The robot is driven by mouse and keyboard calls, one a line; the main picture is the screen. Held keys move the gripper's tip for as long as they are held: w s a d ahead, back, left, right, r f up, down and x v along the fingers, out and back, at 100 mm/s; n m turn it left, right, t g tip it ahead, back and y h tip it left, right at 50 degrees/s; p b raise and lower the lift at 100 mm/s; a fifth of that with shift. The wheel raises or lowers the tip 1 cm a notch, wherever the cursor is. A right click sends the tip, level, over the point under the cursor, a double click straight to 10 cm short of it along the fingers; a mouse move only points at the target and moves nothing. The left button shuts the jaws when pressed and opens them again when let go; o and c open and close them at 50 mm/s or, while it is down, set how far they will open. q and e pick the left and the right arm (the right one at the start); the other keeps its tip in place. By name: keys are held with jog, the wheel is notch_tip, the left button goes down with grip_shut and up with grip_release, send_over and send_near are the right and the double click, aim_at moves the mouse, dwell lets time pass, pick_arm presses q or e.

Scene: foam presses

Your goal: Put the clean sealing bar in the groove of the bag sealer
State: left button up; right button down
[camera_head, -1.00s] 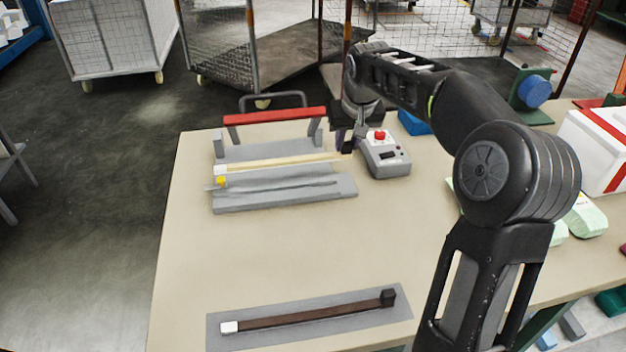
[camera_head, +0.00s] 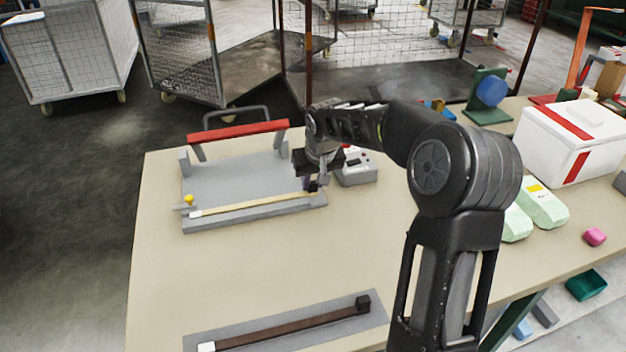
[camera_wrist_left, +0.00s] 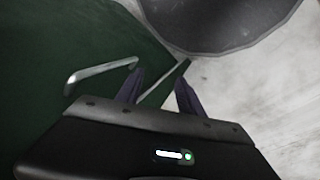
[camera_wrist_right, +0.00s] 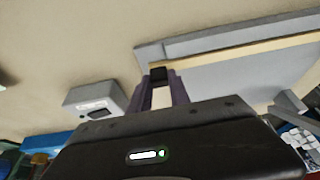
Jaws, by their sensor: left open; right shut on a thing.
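The bag sealer (camera_head: 235,180) is a grey bed with a raised red handle bar (camera_head: 238,131) and a yellow knob (camera_head: 189,200) at its left. The clean sealing bar (camera_head: 250,205) is long and cream, with a white left end and a black end block (camera_wrist_right: 158,74). It lies along the sealer's front rail (camera_head: 255,216), lined up with it; I cannot tell whether it is fully down in the groove. My right gripper (camera_head: 315,186) is shut on the black end block, at the rail's right end. My left gripper (camera_wrist_left: 158,90) is open and empty, outside the head view.
A dark brown bar (camera_head: 290,327) lies on a grey mat (camera_head: 365,326) at the table's front. A grey control box (camera_head: 358,174) stands right of the sealer. Pale green packs (camera_head: 541,205) and a white box (camera_head: 570,140) stand farther right. The middle of the table is clear.

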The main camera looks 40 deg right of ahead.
jog(key=c, duration=1.2)
grip_release()
jog(key=shift+f, duration=0.1)
jog(key=v, duration=1.2)
jog(key=shift+b, duration=0.45)
